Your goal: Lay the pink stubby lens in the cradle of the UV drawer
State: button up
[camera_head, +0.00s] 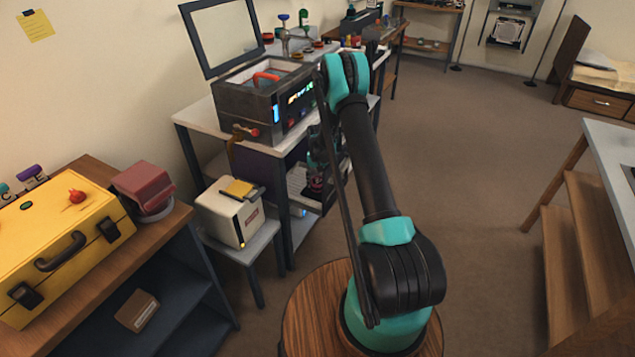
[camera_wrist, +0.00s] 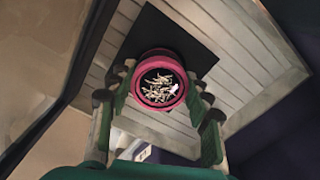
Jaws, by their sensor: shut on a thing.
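The pink stubby lens (camera_wrist: 161,100) is a short round barrel in the wrist view, its open end toward the camera and pale slivers showing inside its dark middle. My gripper (camera_wrist: 160,88) has its green fingers on both sides of the lens, shut on it. Beyond the lens lies a black square pad (camera_wrist: 170,32) on a pale slatted floor (camera_wrist: 245,45). In the head view my gripper (camera_head: 319,160) reaches down at an open drawer (camera_head: 297,184) under the bench, and the lens (camera_head: 316,183) shows as a small pink patch. I cannot tell whether it touches the pad.
A dark box with a lit panel (camera_head: 262,103) and a raised framed lid stand on the bench above the drawer. A white cube machine (camera_head: 229,212) sits on a low stand at left. A yellow case (camera_head: 62,245) lies on the wooden shelf.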

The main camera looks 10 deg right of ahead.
aim_at(318, 181)
jog(key=shift+f, duration=0.6)
dwell(0.3)
jog(key=o, duration=1.5)
jog(key=shift+c, duration=0.2)
notch_tip(318, 181, up, 12)
